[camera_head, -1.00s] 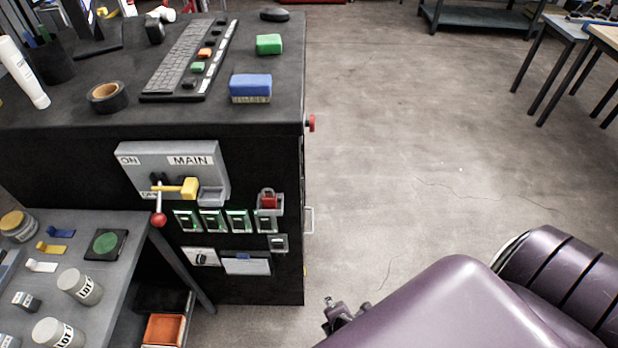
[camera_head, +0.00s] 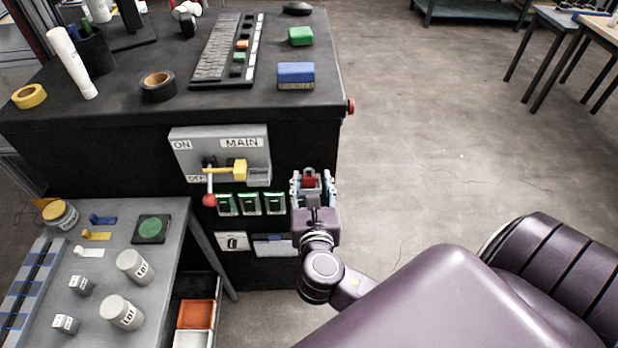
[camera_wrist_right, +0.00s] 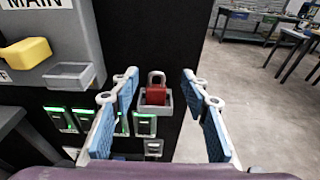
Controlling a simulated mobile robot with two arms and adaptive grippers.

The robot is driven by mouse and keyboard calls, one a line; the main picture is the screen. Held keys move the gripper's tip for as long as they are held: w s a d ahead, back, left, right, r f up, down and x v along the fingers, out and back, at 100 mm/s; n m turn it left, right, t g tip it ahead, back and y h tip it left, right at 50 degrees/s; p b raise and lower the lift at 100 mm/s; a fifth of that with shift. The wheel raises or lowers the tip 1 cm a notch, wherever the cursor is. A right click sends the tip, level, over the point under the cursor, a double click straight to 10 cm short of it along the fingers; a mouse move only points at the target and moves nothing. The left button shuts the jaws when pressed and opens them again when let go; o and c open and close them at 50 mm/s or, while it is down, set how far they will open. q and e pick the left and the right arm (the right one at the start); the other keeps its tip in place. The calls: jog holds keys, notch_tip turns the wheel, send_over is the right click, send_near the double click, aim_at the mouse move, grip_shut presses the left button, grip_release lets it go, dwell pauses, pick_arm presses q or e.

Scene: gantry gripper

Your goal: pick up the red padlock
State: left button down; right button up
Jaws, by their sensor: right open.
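The red padlock (camera_wrist_right: 156,95) with a grey shackle sits upright in a small grey holder (camera_wrist_right: 166,107) on the black cabinet's front, near its right edge. In the head view the padlock (camera_head: 310,182) shows between the fingers of my right gripper (camera_head: 313,185). In the right wrist view my right gripper (camera_wrist_right: 160,110) is open, its blue-padded fingers spread to either side of the padlock. The padlock lies ahead of the fingers, and no contact shows. My left gripper is not in view.
Left of the padlock, the black cabinet (camera_head: 130,165) carries a MAIN switch panel (camera_head: 200,146) with a yellow piece and a red-knobbed lever (camera_head: 209,199). Green-lit switches (camera_head: 250,204) sit beside my gripper. A grey side table (camera_head: 190,220) stands at left.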

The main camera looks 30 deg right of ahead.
aim_at(309, 170)
jog(key=x, duration=0.3)
jog(key=shift+w+f+p, duration=0.25)
jog(key=shift+w+p, duration=0.15)
jog(key=shift+w+d+f, duration=0.2)
jog(key=shift+w, duration=0.05)
grip_shut()
